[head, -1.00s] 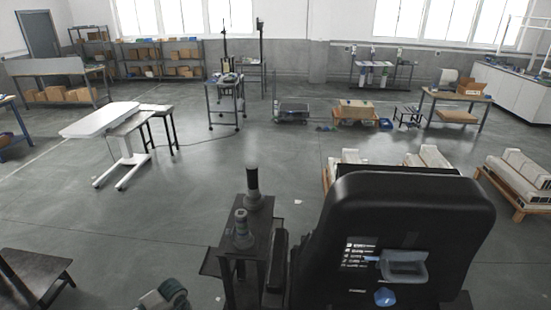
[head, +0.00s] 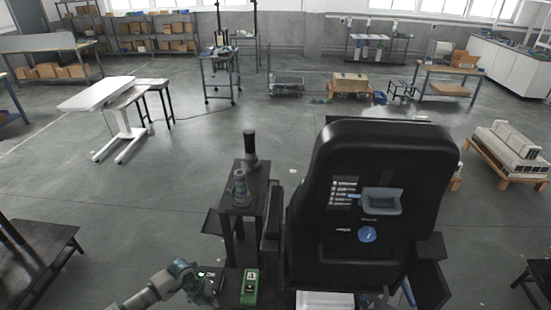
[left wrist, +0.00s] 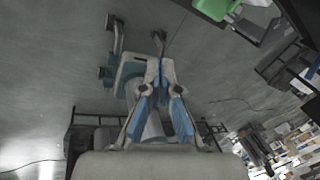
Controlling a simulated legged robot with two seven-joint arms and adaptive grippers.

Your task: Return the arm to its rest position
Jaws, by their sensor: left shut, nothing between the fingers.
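My left arm comes in at the bottom left of the head view, with grey links and teal joints. My left gripper (head: 190,275) is at its end, low beside the black stand, and is small and partly unclear there. In the left wrist view the gripper (left wrist: 160,92) shows two grey fingers with blue pads, drawn together and empty, over grey floor. My right arm and gripper are not in the head view.
A large black backrest-like panel (head: 375,215) fills the centre right. Beside it a black stand (head: 240,196) carries two upright knobs. A green device (head: 250,287) lies near the left gripper. A white-topped table (head: 100,94) stands left. Open floor lies between.

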